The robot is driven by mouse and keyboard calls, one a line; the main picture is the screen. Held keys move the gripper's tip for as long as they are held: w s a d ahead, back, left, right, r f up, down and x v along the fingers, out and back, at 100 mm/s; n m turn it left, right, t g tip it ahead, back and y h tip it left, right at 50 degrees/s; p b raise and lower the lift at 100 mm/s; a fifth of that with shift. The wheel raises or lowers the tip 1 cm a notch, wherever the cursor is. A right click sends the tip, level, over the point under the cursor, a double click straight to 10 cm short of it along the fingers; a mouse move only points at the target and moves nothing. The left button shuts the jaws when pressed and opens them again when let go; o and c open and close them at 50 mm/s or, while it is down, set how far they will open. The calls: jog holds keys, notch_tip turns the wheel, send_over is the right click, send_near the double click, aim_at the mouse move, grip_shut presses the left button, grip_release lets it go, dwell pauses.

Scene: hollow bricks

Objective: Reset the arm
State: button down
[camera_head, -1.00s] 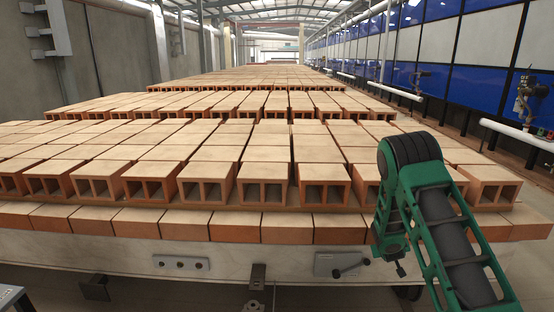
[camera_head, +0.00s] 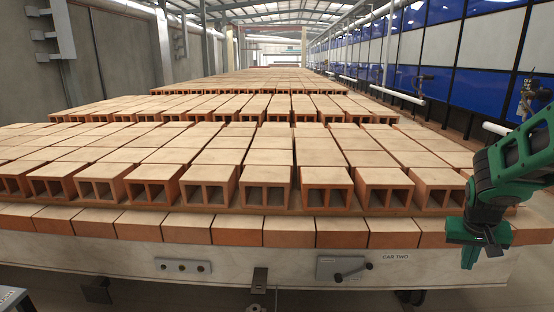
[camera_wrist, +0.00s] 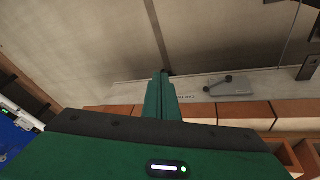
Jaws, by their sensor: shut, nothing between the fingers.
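My green gripper (camera_head: 470,254) is at the right in the head view, in front of the right end of the brick car's front edge. It hangs below my arm, points downward, and is shut and empty. In the wrist view the shut fingers (camera_wrist: 162,98) stand up from the dark gripper body, with the floor and the car's front face behind them. No brick is in the gripper.
Rows of hollow bricks (camera_head: 210,182) cover the car. Blue wall panels (camera_head: 480,95) stand at the right.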

jog(key=s+a+r+g+y, duration=0.1)
jog(key=s+a, duration=0.2)
jog(key=s, duration=0.5)
jog(key=s+a+r+g+y, duration=0.1)
jog(key=s+a+r, duration=0.1)
jog(key=s, duration=0.7)
jog(key=s+a+r+m+y, duration=0.1)
jog(key=s+a, duration=0.3)
jog(key=s, duration=0.4)
jog(key=shift+s+a+r+g+y, duration=0.15)
jog(key=shift+s+r+g+y, duration=0.2)
jog(key=shift+r, duration=0.35)
jog(key=shift+w, duration=0.1)
jog(key=shift+w+f, duration=0.25)
jog(key=shift+w, duration=0.35)
